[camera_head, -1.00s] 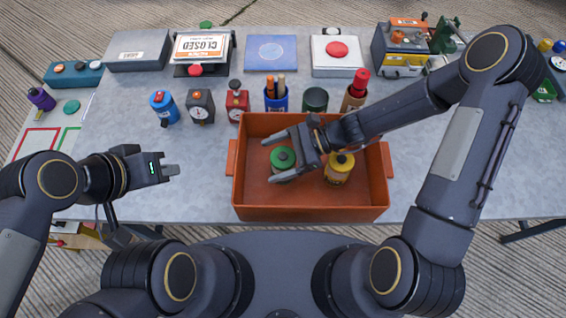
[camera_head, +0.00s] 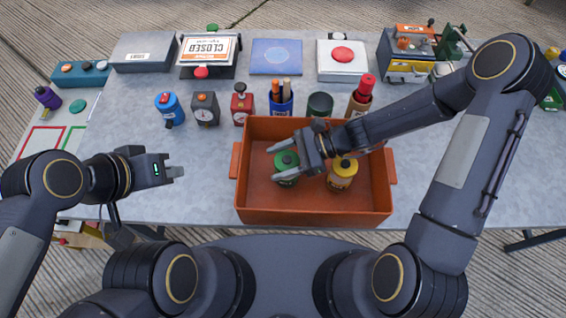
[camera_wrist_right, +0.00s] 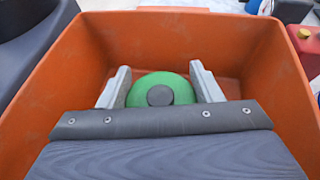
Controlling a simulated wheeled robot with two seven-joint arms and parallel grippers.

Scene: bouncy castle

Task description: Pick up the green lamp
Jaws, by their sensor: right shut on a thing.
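The green lamp (camera_head: 286,163) stands inside the orange crate (camera_head: 315,209), left of the yellow lamp (camera_head: 342,174). My right gripper (camera_head: 282,162) reaches into the crate from the right and is shut on the green lamp, one finger on either side of it. The right wrist view shows the lamp's round green top with a dark centre (camera_wrist_right: 161,92) between the two grey fingers (camera_wrist_right: 160,90); its lower part is hidden there.
Behind the crate stand a blue canister (camera_head: 170,109), a dark timer (camera_head: 205,108), a red timer (camera_head: 242,104) and several cups. Boxes, a closed sign (camera_head: 208,50) and a red-button box (camera_head: 342,60) line the back. The table between my left gripper and the crate is clear.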

